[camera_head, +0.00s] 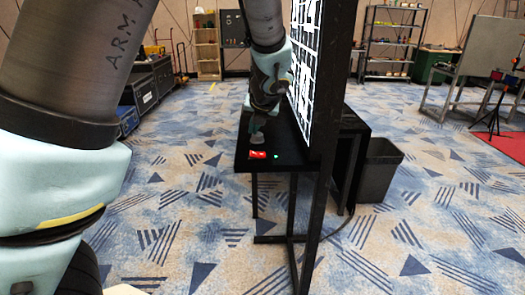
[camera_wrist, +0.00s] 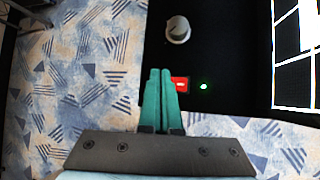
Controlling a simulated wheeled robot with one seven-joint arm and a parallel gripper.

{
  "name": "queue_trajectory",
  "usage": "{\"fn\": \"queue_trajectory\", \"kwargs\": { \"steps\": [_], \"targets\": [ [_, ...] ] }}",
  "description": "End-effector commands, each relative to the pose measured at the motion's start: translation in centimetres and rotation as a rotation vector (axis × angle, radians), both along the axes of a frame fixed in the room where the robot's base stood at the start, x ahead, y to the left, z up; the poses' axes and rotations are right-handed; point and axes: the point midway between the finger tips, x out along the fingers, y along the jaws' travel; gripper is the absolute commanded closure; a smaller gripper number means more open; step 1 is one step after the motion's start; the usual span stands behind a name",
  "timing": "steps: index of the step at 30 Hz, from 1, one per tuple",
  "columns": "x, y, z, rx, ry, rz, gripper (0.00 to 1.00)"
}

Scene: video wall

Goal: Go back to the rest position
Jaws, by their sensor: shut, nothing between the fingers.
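My gripper (camera_wrist: 160,72) is shut, its two teal fingers together with nothing between them. In the wrist view the fingertips appear just left of a red switch (camera_wrist: 181,84) on a black table (camera_wrist: 222,45). Whether they touch the table is hard to tell. In the head view my arm reaches over the table (camera_head: 244,150), beside the lit screen, and the fingers cannot be made out clearly. The red switch (camera_head: 257,154) lies near the table's front edge.
A small green light (camera_wrist: 203,86) is right of the switch, and a grey knob (camera_wrist: 178,28) stands farther back. The video wall (camera_head: 305,60) rises close on the right. A dark bin (camera_head: 378,172) stands beyond it. Carpet left of the table is open.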

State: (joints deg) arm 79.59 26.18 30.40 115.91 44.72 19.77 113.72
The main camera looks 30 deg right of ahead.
Motion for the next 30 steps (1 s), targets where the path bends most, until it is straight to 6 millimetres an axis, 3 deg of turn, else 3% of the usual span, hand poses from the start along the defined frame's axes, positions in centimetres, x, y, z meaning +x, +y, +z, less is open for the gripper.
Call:
{"fn": "queue_trajectory", "kwargs": {
  "steps": [8, 11, 14, 20, 24, 30],
  "targets": [
    [0.0, 0.1, 0.0, -0.001, 0.001, 0.003, 1.0],
    [0.4, 1.2, -0.2, -0.03, 0.018, 0.063, 1.0],
    [1.2, 4.3, -0.7, -0.118, 0.067, 0.242, 1.0],
    [1.6, 14.0, -2.1, -0.422, 0.194, 0.881, 1.0],
    [0.5, 20.2, -2.7, -0.64, 0.247, 1.369, 1.0],
    [-2.6, 27.6, -3.1, -0.93, 0.249, 2.067, 1.0]
  ]
}}
